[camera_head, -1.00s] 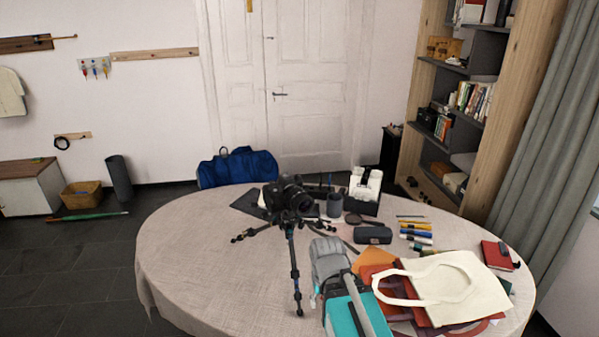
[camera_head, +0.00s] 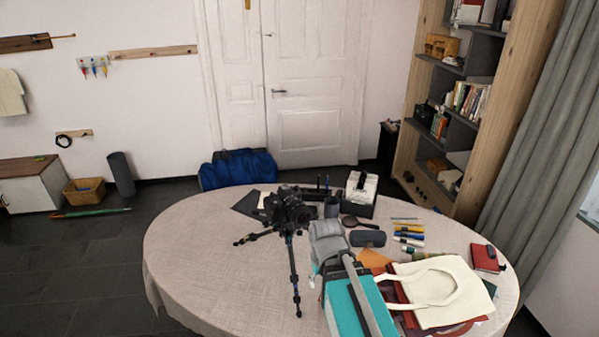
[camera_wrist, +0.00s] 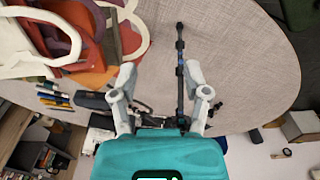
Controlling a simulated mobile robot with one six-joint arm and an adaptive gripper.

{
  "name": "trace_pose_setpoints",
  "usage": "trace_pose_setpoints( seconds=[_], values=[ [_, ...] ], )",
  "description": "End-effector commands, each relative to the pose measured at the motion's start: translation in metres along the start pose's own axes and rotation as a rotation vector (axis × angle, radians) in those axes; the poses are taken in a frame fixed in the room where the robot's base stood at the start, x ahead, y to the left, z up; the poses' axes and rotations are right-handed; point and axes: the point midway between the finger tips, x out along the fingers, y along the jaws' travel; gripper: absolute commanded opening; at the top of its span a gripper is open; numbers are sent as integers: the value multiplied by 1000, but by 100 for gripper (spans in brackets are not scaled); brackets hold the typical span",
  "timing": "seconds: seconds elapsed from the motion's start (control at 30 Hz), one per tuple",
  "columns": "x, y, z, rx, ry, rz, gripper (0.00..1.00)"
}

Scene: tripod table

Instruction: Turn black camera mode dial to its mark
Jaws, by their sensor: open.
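A black camera (camera_head: 288,207) stands on a black tripod (camera_head: 294,262) on the round table (camera_head: 205,250). Its mode dial is too small and dark to make out. In the wrist view my gripper (camera_wrist: 161,70) is open, its two grey fingers spread apart with nothing held between them. A tripod leg (camera_wrist: 180,62) shows beyond the gap between the fingers. The camera is largely hidden there behind the gripper's teal body. In the head view my grey and teal arm is just right of the tripod, and its fingers cannot be made out.
A dark case (camera_head: 367,239), a pen cup (camera_head: 331,208), a magnifier (camera_head: 355,222) and pens (camera_head: 409,236) lie right of the camera. A cream tote bag (camera_head: 440,287) and a red notebook (camera_head: 486,258) lie further right. The table's left side is clear.

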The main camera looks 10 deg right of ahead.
Motion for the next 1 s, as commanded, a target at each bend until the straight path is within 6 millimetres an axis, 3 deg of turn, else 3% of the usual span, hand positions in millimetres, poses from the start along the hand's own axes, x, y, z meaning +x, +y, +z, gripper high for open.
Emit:
trace_pose_setpoints(
  seconds=[0.03,0.67,0.87,1.0],
  values=[
    [-20,0,-2,0,2,0,61],
    [-134,0,-29,52,24,-15,61],
    [-166,-6,-53,128,22,-34,61],
    [-185,-4,-82,231,12,-60,61]
  ],
)
